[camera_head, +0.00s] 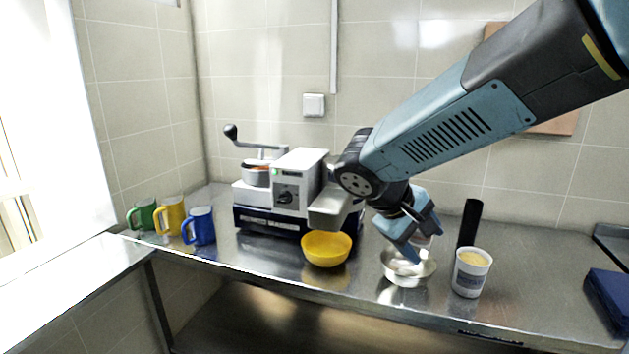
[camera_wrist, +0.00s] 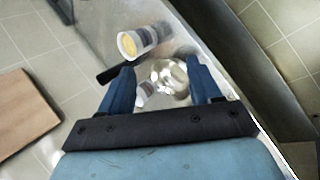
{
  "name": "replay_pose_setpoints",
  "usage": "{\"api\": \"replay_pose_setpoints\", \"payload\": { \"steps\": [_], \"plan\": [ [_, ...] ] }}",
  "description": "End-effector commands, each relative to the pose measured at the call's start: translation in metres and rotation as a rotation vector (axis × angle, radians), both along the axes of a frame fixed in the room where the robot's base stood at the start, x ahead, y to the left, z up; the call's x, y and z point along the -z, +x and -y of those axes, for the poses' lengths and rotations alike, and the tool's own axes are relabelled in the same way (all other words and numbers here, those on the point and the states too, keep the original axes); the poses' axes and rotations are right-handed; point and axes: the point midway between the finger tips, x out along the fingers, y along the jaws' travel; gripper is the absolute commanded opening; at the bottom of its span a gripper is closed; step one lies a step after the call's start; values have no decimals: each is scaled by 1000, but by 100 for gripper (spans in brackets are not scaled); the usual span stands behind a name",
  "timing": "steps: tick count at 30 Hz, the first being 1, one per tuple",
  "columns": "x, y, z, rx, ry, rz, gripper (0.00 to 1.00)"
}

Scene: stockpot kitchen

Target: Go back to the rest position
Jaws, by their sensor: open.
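My gripper (camera_head: 418,243) is at the end of my blue arm, pointing down just above a shiny metal bowl (camera_head: 408,275) on the steel counter. In the wrist view its two blue fingers (camera_wrist: 162,78) stand apart. Between them shows the metal bowl (camera_wrist: 178,82) with white stuff in it. A small whitish object (camera_wrist: 146,92) lies close to the left finger there; I cannot tell what it is or whether it touches the finger.
A white tub with yellowish contents (camera_head: 472,272) stands right of the bowl, a black upright object (camera_head: 468,222) behind it. A yellow bowl (camera_head: 326,249), a grey-white machine (camera_head: 295,182) and green (camera_head: 143,215), yellow (camera_head: 171,215) and blue (camera_head: 200,227) mugs stand left. A dark blue item (camera_head: 608,297) lies far right.

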Motion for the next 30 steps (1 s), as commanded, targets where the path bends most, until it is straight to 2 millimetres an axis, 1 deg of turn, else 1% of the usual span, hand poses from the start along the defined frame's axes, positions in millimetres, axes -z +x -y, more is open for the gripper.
{"api": "replay_pose_setpoints", "payload": {
  "steps": [1,6,10,15,21,25,30],
  "plan": [
    [-4,-9,9,35,56,11,63],
    [-11,-37,25,127,242,48,63],
    [-18,-55,31,184,383,102,63],
    [-30,-75,35,243,557,202,63],
    [-45,-91,36,285,709,324,63],
    [-50,-96,37,296,760,373,63],
    [-53,-97,37,299,779,391,63]
  ]
}}
